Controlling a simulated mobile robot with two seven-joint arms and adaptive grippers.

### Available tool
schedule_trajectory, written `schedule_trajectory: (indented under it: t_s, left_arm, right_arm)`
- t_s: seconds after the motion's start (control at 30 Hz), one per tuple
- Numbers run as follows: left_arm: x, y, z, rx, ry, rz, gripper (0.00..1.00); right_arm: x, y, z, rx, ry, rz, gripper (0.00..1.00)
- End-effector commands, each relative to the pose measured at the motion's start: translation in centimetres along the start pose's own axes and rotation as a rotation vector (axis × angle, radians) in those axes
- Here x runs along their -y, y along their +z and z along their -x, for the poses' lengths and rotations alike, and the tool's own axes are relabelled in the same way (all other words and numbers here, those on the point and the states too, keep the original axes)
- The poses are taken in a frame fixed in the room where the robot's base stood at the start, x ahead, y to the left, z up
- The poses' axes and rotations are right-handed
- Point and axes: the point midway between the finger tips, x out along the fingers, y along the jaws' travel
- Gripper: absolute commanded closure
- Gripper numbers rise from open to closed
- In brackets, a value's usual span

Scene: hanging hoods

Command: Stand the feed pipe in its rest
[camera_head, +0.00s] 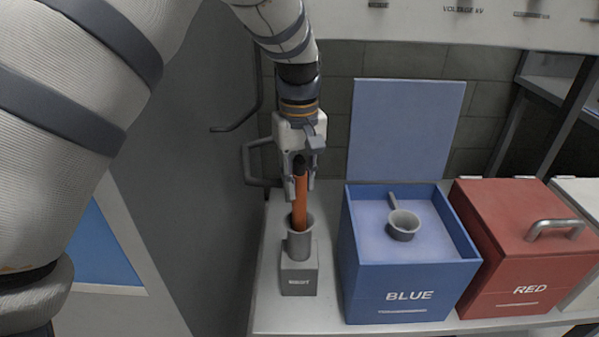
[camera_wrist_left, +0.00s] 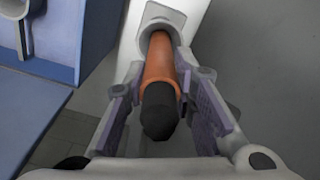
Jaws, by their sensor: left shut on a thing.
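The feed pipe (camera_head: 300,203) is an orange tube with a black top end. It stands upright with its lower end inside the grey cup of the rest (camera_head: 299,245), which sits on a grey block with a label. My left gripper (camera_head: 301,185) is above the rest, its fingers on both sides of the pipe's upper part and shut on it. In the left wrist view the pipe (camera_wrist_left: 160,70) runs between the fingers into the round mouth of the rest (camera_wrist_left: 158,22). The pipe's bottom end is hidden inside the cup. My right gripper is not in view.
Right of the rest stands an open blue box (camera_head: 402,281) marked BLUE, with a grey ladle (camera_head: 403,224) in it. A closed red box (camera_head: 517,255) with a handle is beside it. A blue panel (camera_head: 406,128) leans behind. A grey wall is close on the left.

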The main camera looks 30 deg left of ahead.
Motion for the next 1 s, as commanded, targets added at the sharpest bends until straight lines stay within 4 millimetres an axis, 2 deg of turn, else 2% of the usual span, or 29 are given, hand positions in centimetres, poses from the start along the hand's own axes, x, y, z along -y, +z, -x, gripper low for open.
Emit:
schedule_trajectory:
  t_s: [0.8, 1.0]
  left_arm:
    - [0.0, 0.0, -4.2, 0.0, 0.0, 0.001, 1.0]
    - [0.0, 0.0, -4.5, -0.001, 0.002, 0.0, 1.0]
  right_arm:
    - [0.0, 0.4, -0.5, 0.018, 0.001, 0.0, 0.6]
    - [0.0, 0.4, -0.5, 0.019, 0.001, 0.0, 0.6]
